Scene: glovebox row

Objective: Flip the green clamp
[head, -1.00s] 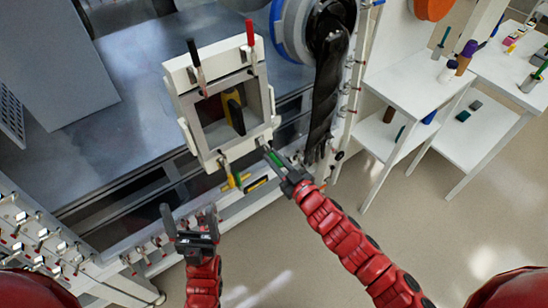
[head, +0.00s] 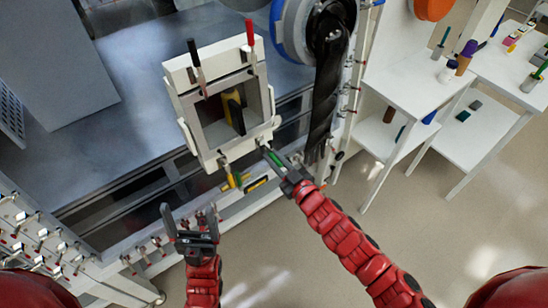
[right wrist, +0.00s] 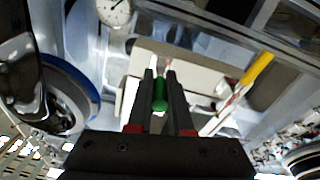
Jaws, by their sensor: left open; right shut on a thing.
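The green clamp (right wrist: 160,94) is held between the fingers of my right gripper (right wrist: 161,80) in the right wrist view. In the head view the right gripper (head: 272,158) is at the lower right corner of a white square frame (head: 222,160), and a bit of green shows between its fingers. Red (head: 249,32), black (head: 193,52) and yellow (head: 230,181) clamp handles sit around the frame; the yellow one also shows in the right wrist view (right wrist: 258,68). My left gripper (head: 188,220) is open and empty, below and left of the frame, apart from it.
A black glove (head: 325,90) hangs from a blue-rimmed port right of the frame. A white bench (head: 425,75) with bottles stands further right. A row of small valves (head: 40,240) lines the lower left. The floor (head: 330,260) between is clear.

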